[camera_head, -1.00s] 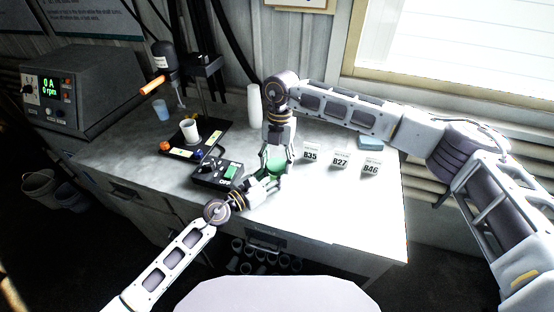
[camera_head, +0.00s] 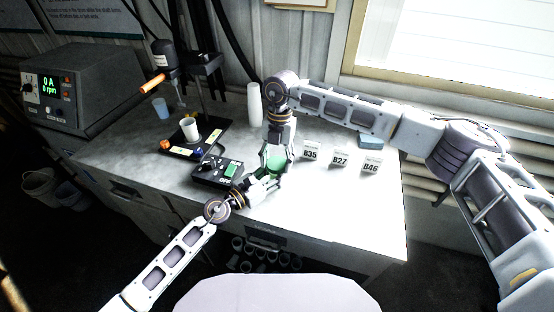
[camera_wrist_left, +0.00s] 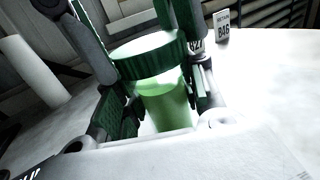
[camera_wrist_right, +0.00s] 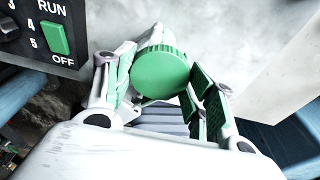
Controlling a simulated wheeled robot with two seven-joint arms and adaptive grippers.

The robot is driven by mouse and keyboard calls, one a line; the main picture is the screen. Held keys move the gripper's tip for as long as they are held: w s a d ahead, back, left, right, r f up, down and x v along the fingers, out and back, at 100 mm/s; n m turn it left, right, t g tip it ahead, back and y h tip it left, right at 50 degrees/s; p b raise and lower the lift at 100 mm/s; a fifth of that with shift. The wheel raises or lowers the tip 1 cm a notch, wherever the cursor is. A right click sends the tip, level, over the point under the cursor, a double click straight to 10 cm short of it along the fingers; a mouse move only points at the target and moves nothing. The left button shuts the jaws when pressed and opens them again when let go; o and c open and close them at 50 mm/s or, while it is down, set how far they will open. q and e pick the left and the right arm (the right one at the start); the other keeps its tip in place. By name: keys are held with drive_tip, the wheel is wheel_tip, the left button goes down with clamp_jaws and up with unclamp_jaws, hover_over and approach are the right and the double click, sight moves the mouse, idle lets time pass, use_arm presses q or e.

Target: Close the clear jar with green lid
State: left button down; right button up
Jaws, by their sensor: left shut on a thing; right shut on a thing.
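The clear jar (camera_wrist_left: 166,108) stands upright with green-tinted contents visible through its wall. Its ribbed green lid (camera_wrist_left: 150,58) sits on top of its mouth; whether it is fully seated I cannot tell. My left gripper (camera_head: 268,186) is shut on the jar's body from the side, its fingers on both sides of the jar in the left wrist view. My right gripper (camera_head: 277,158) comes down from above and is shut on the lid. In the right wrist view the round lid (camera_wrist_right: 160,72) lies between its green-padded fingers and hides most of the jar.
A control box (camera_head: 217,171) with a green switch sits just left of the grippers. Labels B35 (camera_head: 311,152), B27 (camera_head: 340,159) and B46 (camera_head: 371,166) stand to the right. A white bottle (camera_head: 254,104) stands behind.

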drive_tip(key=shift+f, duration=0.15)
drive_tip(key=shift+r, duration=0.45)
idle(0.4)
drive_tip(key=shift+s+d+f, duration=0.1)
drive_tip(key=shift+d+f, duration=0.05)
drive_tip(key=shift+f, duration=0.75)
drive_tip(key=shift+c, duration=0.4)
idle(1.6)
drive_tip(key=shift+r, duration=0.95)
idle(1.1)
